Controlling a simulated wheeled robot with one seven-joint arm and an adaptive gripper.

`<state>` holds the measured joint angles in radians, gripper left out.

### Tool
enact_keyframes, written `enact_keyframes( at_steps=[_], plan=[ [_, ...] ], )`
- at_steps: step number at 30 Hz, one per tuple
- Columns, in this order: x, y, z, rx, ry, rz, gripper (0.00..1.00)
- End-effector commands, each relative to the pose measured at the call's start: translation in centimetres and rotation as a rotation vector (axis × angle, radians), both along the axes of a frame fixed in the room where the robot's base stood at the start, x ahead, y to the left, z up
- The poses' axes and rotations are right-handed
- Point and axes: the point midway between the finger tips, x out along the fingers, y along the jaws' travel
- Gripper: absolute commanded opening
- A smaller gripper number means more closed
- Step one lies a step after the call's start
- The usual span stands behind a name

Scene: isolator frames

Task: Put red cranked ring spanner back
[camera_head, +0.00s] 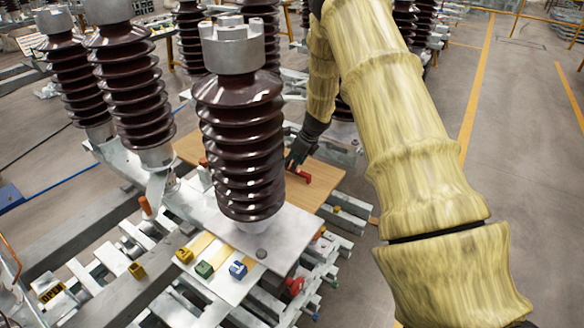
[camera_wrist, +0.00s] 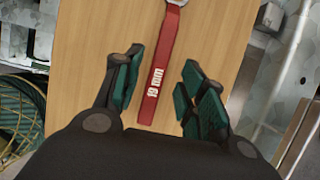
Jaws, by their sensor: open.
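The red spanner (camera_wrist: 160,75) lies on a wooden board (camera_wrist: 95,50) in the wrist view. Its red handle is marked "19 mm" and its metal end is cut off at the top edge. My gripper (camera_wrist: 158,92) is open, with one green-padded finger on each side of the handle and a gap on both sides. In the head view my gripper (camera_head: 292,162) is low over the wooden board (camera_head: 325,180), beside the red spanner (camera_head: 302,175). I cannot tell the exact height of the fingers above the board.
A large brown ribbed insulator (camera_head: 240,140) stands just left of the board on a grey metal plate (camera_head: 285,225). Yellow, green and blue blocks (camera_head: 204,269) sit at its front. More insulators (camera_head: 130,80) stand at the left. Open floor (camera_head: 525,150) lies at the right.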

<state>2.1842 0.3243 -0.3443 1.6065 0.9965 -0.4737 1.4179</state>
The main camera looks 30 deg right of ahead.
Motion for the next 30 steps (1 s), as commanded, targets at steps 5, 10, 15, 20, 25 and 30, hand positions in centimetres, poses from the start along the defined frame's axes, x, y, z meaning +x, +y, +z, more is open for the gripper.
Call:
enact_keyframes(
  at_steps=[5, 10, 15, 20, 25, 30],
  plan=[
    [-0.9, -0.4, 2.6, -0.002, -0.002, 0.001, 0.41],
    [-1.8, -0.7, 4.8, 0.0, -0.001, 0.0, 0.41],
    [-2.4, -1.0, 6.4, 0.0, 0.0, 0.001, 0.41],
    [-2.7, -1.1, 7.2, 0.0, 0.0, 0.001, 0.41],
    [-2.8, -1.2, 7.3, 0.0, 0.0, 0.0, 0.41],
    [-2.8, -1.2, 7.3, 0.0, 0.001, 0.0, 0.41]
  ],
)
